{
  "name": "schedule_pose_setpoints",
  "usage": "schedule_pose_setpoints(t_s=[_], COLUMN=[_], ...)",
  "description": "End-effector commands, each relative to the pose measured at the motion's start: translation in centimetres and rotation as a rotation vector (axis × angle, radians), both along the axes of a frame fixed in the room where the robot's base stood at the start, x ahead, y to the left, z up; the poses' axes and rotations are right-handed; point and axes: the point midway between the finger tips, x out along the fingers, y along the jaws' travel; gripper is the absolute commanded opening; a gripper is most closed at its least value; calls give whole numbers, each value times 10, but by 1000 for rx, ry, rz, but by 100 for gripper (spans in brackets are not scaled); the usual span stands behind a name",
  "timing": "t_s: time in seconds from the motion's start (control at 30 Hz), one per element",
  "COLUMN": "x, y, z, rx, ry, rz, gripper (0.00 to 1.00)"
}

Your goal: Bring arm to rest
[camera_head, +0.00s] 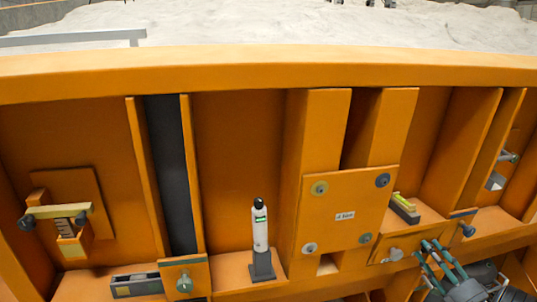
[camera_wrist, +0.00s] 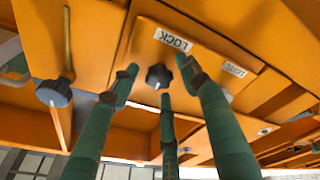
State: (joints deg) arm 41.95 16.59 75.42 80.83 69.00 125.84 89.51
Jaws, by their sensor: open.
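My gripper (camera_head: 428,249) has green fingers and is at the lower right of the head view, in front of the orange frame's lower ledge. In the wrist view its fingers (camera_wrist: 158,82) are spread apart with nothing between them. Beyond the fingertips is a dark knob (camera_wrist: 159,76) on an orange panel with a "LOCK" label (camera_wrist: 172,40). I cannot tell whether any finger touches the knob or panel. Part of my arm shows at the lower right of the head view.
The orange sandbed frame (camera_head: 270,68) spans the view, with pale sand (camera_head: 300,25) above. A white cylinder device (camera_head: 260,230) stands upright on the ledge. A bolted plate (camera_head: 345,212) is left of my gripper. A second knob (camera_wrist: 54,92) is at left in the wrist view.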

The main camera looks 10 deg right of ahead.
Motion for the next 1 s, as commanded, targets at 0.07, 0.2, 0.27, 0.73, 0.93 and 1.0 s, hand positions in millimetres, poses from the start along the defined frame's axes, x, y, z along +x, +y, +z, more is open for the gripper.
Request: schedule_pose_setpoints(t_s=[0.07,0.2,0.27,0.73,0.93,1.0], x=[0,0,0,0,0,0], y=[0,-1,-1,-2,-2,-2], z=[-2,-1,-1,-3,-2,-1], rx=[-145,-400,-507,-1278,-1466,-1500], ry=[-18,-49,-61,-153,-177,-180], rz=[-23,-69,-89,-226,-260,-266], gripper=[46,46,46,46,46,46])
